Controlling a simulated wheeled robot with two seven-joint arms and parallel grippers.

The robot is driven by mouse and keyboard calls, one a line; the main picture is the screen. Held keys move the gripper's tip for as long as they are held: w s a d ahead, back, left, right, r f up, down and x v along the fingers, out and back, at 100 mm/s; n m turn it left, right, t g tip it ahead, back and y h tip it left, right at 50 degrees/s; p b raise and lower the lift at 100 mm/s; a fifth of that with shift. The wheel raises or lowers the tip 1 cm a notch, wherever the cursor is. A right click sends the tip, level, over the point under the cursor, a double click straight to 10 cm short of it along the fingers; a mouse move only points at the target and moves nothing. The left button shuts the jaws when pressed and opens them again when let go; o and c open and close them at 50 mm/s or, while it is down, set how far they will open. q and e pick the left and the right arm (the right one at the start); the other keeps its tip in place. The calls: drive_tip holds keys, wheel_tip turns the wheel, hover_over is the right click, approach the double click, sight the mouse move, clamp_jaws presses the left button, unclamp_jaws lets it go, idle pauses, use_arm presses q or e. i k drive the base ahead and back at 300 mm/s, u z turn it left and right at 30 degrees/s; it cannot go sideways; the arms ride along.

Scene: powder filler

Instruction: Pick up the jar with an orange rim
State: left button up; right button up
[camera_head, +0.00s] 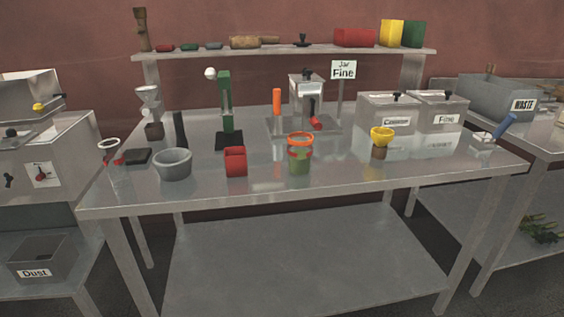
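A jar with an orange rim (300,157) stands upright near the front middle of the steel table (340,180). Nothing touches the jar from above. Neither of my grippers shows in the head view.
A grey bowl (173,164) stands left of the red cup. Behind are a green press (225,105), an orange-handled tool (277,105), a "Jar Fine" sign (343,70) and steel bins labelled Coarse (388,112) and Fine (438,110). The front strip right of the jar is mostly clear.

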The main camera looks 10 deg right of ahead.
sight(300, 148)
drive_tip(key=u, duration=1.05)
drive_tip(key=i, duration=1.1)
drive_tip(key=z, duration=0.75)
